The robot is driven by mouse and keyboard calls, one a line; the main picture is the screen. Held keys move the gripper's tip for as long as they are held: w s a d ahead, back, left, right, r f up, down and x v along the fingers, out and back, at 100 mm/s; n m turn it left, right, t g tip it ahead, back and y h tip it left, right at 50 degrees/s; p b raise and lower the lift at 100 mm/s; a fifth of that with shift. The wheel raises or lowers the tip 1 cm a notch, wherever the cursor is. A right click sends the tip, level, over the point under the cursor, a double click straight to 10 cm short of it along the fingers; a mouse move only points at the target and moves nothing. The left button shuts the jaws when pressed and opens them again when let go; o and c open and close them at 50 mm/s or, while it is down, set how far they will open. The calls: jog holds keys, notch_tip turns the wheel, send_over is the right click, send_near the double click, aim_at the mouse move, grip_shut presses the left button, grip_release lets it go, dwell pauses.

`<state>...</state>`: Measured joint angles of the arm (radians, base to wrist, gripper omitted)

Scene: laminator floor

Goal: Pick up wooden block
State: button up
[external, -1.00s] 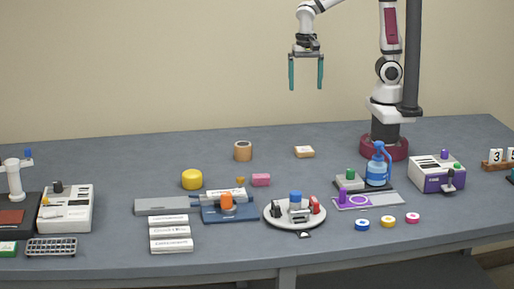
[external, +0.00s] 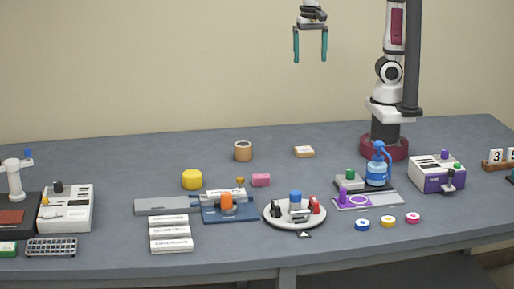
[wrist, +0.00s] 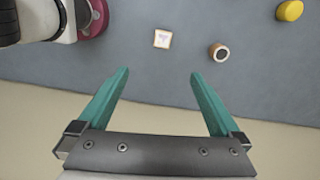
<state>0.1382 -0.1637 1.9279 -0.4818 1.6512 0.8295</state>
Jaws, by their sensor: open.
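A small wooden block (external: 304,152) with a pale printed top lies flat on the table near its back edge, left of my base. It also shows in the wrist view (wrist: 163,38), beyond and roughly between my fingertips. My gripper (external: 310,60) hangs high above the table, with its two teal fingers pointing down and spread apart. In the wrist view my gripper (wrist: 158,74) is open with nothing between the fingers. It does not touch the block.
A tan roll (external: 243,151) stands left of the block, and a yellow cylinder (external: 192,180) farther left. A pink block (external: 261,180), a white round tray (external: 275,222) and a blue bottle (external: 378,168) stand nearer the front. The table around the block is clear.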

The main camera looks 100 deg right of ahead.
jog(key=s+a+f+n, duration=0.3)
jog(key=s+f+n, duration=0.1)
jog(key=s+n, duration=0.1)
jog(key=s+a+f+n+y, duration=0.1)
jog(key=s+a+f+n, duration=0.2)
jog(key=s+f+n, duration=0.2)
jog(key=s+n, duration=0.1)
jog(key=s, duration=0.2)
jog(key=shift+a+f+y, duration=0.15)
jog(key=shift+a+y, duration=0.15)
jog(key=shift+a, duration=0.1)
